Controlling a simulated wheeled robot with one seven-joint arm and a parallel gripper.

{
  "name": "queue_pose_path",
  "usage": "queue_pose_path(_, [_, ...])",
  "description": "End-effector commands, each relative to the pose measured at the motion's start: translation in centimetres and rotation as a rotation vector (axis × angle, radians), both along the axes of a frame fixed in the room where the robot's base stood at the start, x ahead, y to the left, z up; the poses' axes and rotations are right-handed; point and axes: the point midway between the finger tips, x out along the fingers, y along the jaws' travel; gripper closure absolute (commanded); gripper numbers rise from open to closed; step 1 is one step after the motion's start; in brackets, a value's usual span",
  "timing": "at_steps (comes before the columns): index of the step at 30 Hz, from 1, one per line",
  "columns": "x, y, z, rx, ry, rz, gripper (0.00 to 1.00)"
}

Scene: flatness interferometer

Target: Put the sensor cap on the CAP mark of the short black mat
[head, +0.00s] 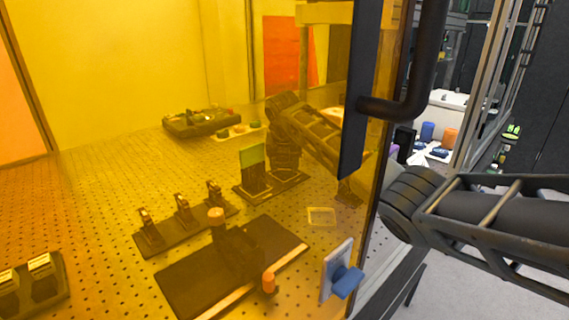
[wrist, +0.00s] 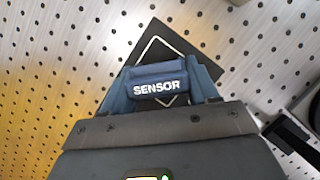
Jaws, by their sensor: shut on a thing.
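The blue sensor cap (wrist: 158,80), lettered SENSOR, sits between the fingers of my gripper (wrist: 162,87) in the wrist view. My gripper is shut on it. Beyond the cap is a black mat (wrist: 152,49) with white lines on it. The cap and fingers cover much of this mat, and no CAP lettering can be read. I cannot tell whether the cap touches the mat. In the head view my arm's end is dim behind the amber panel, and the cap cannot be made out there. A dark mat (head: 294,180) lies beneath my arm's end.
The amber panel and its dark door edge with a handle (head: 410,105) stand close to my arm. A larger dark plate (head: 185,283) with posts, a row of small holders (head: 182,212) and a dark tray unit (head: 200,122) stand on the perforated table (head: 100,190).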

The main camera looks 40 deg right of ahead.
Motion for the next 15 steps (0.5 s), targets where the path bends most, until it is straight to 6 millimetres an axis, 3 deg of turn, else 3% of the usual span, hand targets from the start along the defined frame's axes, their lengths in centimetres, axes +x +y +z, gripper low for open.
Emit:
queue_pose_path(2, [0.0, 0.02, -0.1, 0.0, 0.0, 0.0, 0.7])
queue_pose_path(3, [0.0, 0.01, -0.12, 0.0, 0.0, 0.0, 0.4])
queue_pose_path(12, [-0.01, 0.01, -0.11, 0.0, 0.0, 0.0, 0.11])
queue_pose_path(15, [-0.01, 0.01, -0.11, 0.0, 0.0, 0.0, 0.11])
